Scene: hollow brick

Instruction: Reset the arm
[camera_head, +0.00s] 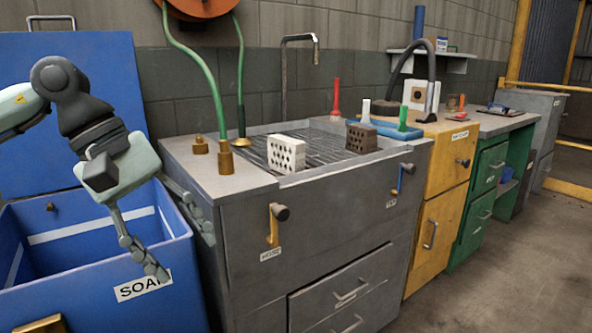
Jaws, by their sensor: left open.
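My left gripper (182,252) hangs at the left, its two jointed fingers spread wide and empty. It is in front of the blue soak bin (100,290) and the left side of the grey sink cabinet (245,240). A white hollow brick (286,153) stands at the front edge of the sink grate, apart from the gripper. A brown hollow brick (361,138) stands farther right on the sink. My right gripper is not in view.
Green hoses (205,70) with brass fittings rise at the sink's left. A tap (285,75) stands behind the grate. A yellow cabinet (440,180) and a green bench (490,180) continue to the right. The floor (500,280) at front right is clear.

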